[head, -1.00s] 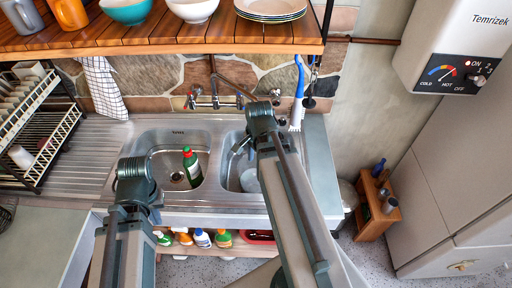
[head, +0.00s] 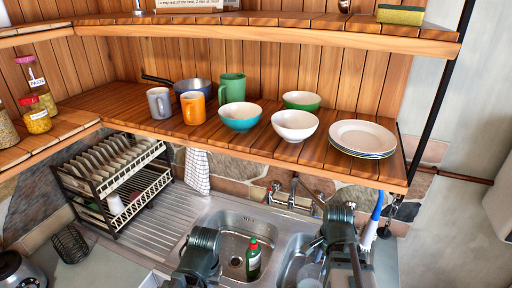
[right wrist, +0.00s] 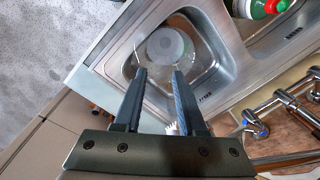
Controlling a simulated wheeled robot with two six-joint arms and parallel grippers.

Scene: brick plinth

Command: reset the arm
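My right gripper (right wrist: 160,73) is open in the right wrist view, with nothing between its two dark fingers. It is over the right sink basin (right wrist: 205,60), where a round whitish vessel (right wrist: 166,46) lies beyond the fingertips. In the head view my right arm reaches over the right basin, and its gripper (head: 314,246) shows small and dark there. My left arm shows at the bottom, left of the basins, but its gripper is out of sight.
A green bottle with a red cap (head: 253,258) stands in the left basin. A wooden shelf (head: 230,145) with mugs, bowls and plates (head: 361,138) overhangs the sink. A dish rack (head: 112,180) stands left. The tap (head: 300,195) is behind the basins.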

